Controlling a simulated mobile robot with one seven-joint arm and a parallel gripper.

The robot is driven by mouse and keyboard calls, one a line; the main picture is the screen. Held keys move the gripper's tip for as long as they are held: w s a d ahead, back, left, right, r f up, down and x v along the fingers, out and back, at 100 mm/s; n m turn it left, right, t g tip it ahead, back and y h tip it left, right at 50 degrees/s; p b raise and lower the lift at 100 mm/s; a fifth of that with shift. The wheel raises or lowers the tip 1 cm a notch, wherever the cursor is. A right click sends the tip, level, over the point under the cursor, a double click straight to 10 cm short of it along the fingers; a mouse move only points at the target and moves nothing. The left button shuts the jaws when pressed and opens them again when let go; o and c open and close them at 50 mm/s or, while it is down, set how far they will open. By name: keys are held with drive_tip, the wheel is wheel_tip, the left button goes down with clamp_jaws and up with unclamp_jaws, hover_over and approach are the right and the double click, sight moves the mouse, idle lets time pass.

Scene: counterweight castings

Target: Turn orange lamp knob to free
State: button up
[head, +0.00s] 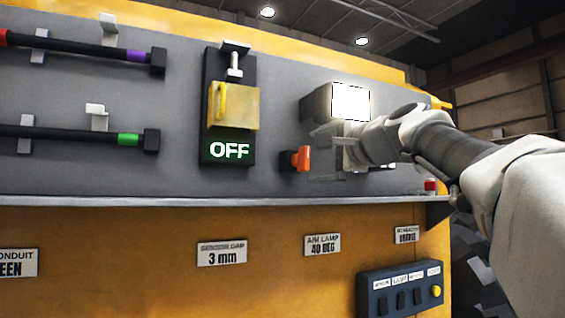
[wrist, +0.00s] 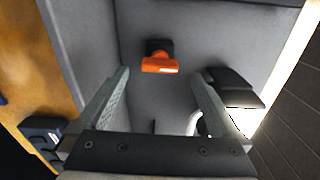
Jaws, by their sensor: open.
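The orange lamp knob (head: 301,159) sits on a dark base on the grey panel, right of the OFF sign. In the wrist view the orange knob (wrist: 160,65) lies crosswise with a small pale mark at its right end. My gripper (head: 322,156) is just right of the knob in the head view. In the wrist view my gripper (wrist: 162,74) is open, with one finger to each side of the knob and nothing between them touching it. The lit lamp (head: 350,103) is above my gripper. Whether the fingertips reach the knob's depth is hard to tell.
A yellow-covered switch (head: 233,105) with an OFF sign (head: 230,150) is left of the knob. A ledge (head: 200,201) runs below. A dark button box (head: 402,288) is at lower right. Bars with coloured bands (head: 80,135) are at left. The lamp housing is close to my right finger.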

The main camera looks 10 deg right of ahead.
drive_tip(key=b+v, duration=0.1)
drive_tip(key=v, duration=1.1)
drive_tip(key=shift+s, duration=0.35)
